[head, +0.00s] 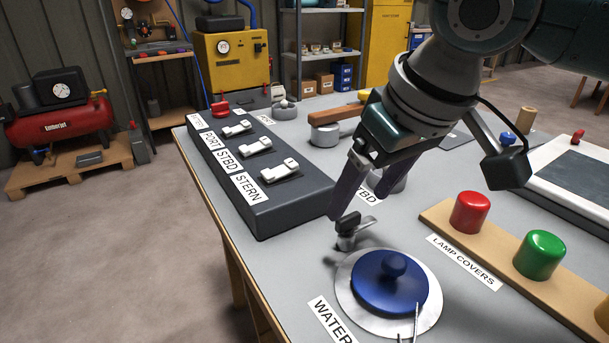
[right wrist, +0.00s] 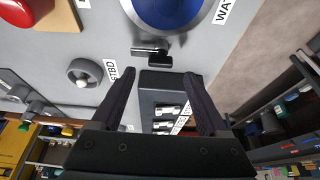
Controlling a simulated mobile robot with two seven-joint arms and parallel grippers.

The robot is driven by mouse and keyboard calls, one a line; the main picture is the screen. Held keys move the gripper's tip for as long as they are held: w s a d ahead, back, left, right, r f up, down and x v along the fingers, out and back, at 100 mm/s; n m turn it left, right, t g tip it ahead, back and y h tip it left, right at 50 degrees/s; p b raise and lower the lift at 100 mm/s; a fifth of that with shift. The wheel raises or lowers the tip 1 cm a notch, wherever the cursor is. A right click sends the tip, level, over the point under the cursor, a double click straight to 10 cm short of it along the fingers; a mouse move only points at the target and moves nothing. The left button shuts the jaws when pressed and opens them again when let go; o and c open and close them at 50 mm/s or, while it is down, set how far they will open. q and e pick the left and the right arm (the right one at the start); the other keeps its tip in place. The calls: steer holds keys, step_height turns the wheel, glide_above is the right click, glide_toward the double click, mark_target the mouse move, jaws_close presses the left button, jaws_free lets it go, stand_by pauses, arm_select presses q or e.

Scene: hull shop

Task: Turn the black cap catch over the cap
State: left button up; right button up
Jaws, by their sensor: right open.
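The blue cap (head: 375,290) with a round knob sits on a pale round plate (head: 432,300) labelled WATER. The black cap catch (head: 348,223) stands on a short metal post just beyond the plate's far edge, with a grey arm pointing right, beside the cap and not over it. In the right wrist view the catch (right wrist: 152,49) lies ahead of the fingertips, near the blue cap (right wrist: 172,8). My right gripper (head: 361,203) is open and empty, just above and behind the catch; its fingers are apart in the right wrist view (right wrist: 160,82). My left gripper is not in view.
A dark switch box (head: 250,170) with white levers stands left of the catch. A wooden board (head: 500,255) with red (head: 470,212) and green (head: 539,254) lamp covers lies right of the cap. A grey knob (head: 391,181) sits behind the fingers.

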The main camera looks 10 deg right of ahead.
mark_target(349, 216)
steer(key=b+x, duration=0.1)
steer(key=x, duration=0.3)
steer(key=shift+f, duration=0.1)
jaws_close()
stand_by(0.5)
